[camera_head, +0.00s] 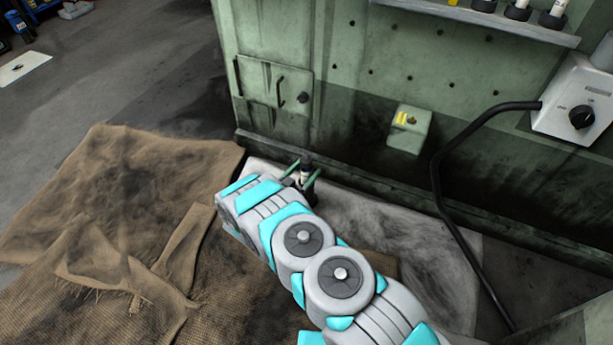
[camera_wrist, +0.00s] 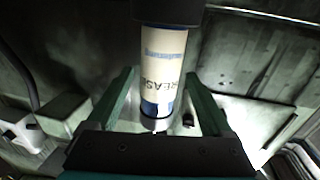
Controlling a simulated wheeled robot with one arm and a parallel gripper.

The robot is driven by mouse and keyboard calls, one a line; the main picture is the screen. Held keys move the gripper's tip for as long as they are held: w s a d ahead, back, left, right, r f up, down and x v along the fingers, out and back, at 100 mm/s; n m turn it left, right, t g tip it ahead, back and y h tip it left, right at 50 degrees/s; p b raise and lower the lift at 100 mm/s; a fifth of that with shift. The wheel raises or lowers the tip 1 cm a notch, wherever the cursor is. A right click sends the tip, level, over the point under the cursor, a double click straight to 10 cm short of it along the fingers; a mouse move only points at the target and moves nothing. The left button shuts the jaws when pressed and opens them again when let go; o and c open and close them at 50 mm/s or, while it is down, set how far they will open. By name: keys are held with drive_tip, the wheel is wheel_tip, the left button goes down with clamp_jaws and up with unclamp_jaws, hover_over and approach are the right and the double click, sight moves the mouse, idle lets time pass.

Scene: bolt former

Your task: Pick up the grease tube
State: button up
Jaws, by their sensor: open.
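The grease tube (camera_wrist: 163,62) is a white cylinder with blue marks, "GREASE" lettering and dark ends. In the wrist view it stands between the two green fingers of my gripper (camera_wrist: 160,77), with a visible gap to each finger. In the head view the tube (camera_head: 304,173) shows as a small white and black piece between the fingertips (camera_head: 301,172), close to the foot of the green machine. My gripper is open. My arm hides part of the tube's surroundings in the head view.
The green machine wall (camera_head: 340,90) rises just behind the tube. A black bent pipe (camera_head: 437,180) runs from a grey switch box (camera_head: 577,100) to the right. A shelf (camera_head: 490,18) holds several small items. Brown burlap (camera_head: 130,190) covers the floor at left.

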drive_tip(key=x, duration=0.3)
clamp_jaws()
idle(0.7)
idle(0.8)
